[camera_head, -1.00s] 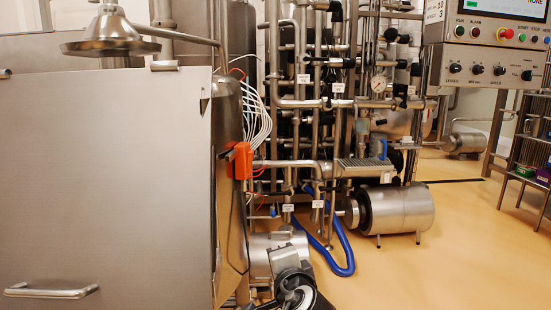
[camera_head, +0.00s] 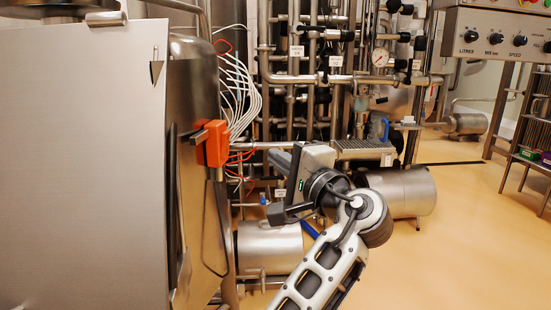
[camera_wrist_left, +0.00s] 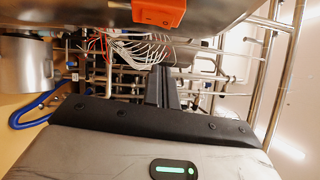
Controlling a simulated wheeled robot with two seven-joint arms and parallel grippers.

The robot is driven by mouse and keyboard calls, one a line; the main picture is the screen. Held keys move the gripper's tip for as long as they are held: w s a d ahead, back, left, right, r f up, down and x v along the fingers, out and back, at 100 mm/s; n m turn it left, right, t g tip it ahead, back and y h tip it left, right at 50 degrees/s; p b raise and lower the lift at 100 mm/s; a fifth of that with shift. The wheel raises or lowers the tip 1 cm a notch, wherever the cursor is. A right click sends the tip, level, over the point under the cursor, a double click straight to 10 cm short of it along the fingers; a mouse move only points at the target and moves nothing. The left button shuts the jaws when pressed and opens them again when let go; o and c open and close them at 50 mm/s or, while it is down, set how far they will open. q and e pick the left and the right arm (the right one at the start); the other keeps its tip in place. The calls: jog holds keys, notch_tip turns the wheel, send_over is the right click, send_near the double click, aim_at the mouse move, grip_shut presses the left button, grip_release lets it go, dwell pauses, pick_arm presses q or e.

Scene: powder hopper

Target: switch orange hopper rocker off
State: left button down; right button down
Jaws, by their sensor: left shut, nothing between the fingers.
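The orange hopper box (camera_head: 216,144) is fixed on the side of the steel hopper, with bundled white and red wires behind it. A dark part sticks out from its left side; I cannot tell the rocker's position. My left gripper (camera_head: 272,157) is to the right of the box, apart from it, its fingers pointing left. It is shut and empty. In the left wrist view the shut fingers (camera_wrist_left: 160,87) stand in the middle, and the orange box (camera_wrist_left: 158,12) is at the top edge, beyond the fingertips. My right gripper is not in view.
The large steel hopper panel (camera_head: 80,165) fills the left side, close to the box. Pipes and a steel motor cylinder (camera_head: 405,192) stand behind my left arm. A control panel (camera_head: 500,38) hangs at the upper right.

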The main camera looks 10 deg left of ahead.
aim_at(227, 144)
pick_arm(q)
jog(key=w+a+r, duration=0.1)
jog(key=w+a, duration=0.4)
jog(key=a, duration=0.4)
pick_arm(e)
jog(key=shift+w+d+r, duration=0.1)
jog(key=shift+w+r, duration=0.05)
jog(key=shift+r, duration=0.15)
pick_arm(q)
jog(key=shift+w, duration=0.1)
